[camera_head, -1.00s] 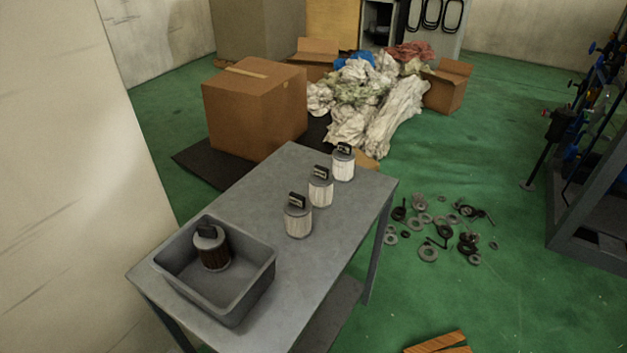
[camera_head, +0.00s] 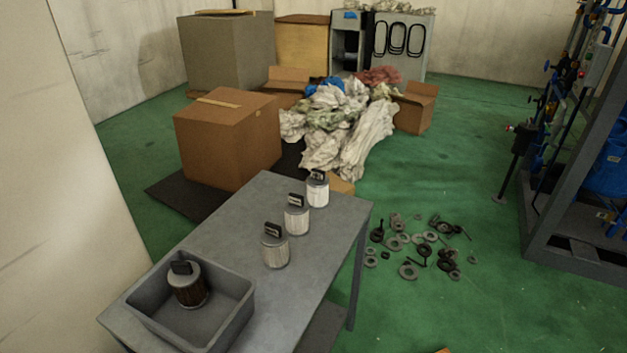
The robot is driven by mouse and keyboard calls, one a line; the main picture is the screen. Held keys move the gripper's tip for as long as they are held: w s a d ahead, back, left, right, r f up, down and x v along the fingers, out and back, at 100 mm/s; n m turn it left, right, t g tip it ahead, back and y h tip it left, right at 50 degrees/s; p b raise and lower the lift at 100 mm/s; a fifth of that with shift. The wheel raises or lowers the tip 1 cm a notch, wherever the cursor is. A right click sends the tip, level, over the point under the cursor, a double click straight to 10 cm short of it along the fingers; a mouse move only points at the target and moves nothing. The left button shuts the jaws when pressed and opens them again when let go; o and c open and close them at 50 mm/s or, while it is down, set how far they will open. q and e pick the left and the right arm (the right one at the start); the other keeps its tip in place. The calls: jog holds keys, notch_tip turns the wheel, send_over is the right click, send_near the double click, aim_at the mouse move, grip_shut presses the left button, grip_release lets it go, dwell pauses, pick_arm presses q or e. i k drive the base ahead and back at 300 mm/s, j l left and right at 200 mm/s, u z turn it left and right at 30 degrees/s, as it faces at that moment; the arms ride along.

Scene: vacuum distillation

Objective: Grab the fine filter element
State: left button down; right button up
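Three pale filter elements with grey tops and black tags stand upright in a row on a grey table (camera_head: 219,233). The near one (camera_head: 275,250) is in the middle of the table, the second (camera_head: 297,219) is behind it, and the far one (camera_head: 317,192) is near the back right corner. A darker brown filter element (camera_head: 187,287) stands inside a grey bin (camera_head: 243,309) at the table's near left end. The tag lettering is too small to read, so I cannot tell which is the fine one. Neither gripper shows.
A large cardboard box (camera_head: 228,143) stands on the floor behind the table. Crumpled plastic sheeting (camera_head: 345,128) lies beyond it. Several rings and metal parts (camera_head: 421,243) lie on the green floor to the right. A metal rack (camera_head: 565,215) stands at the far right. A wall (camera_head: 45,200) is close on the left.

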aim_at(317, 183)
jog(key=l+u, duration=0.1)
jog(key=u, duration=0.35)
jog(key=i+l+u, duration=0.1)
jog(key=l+u, duration=0.3)
jog(key=l, duration=0.3)
jog(key=l+u, duration=0.45)
jog(key=l, duration=0.25)
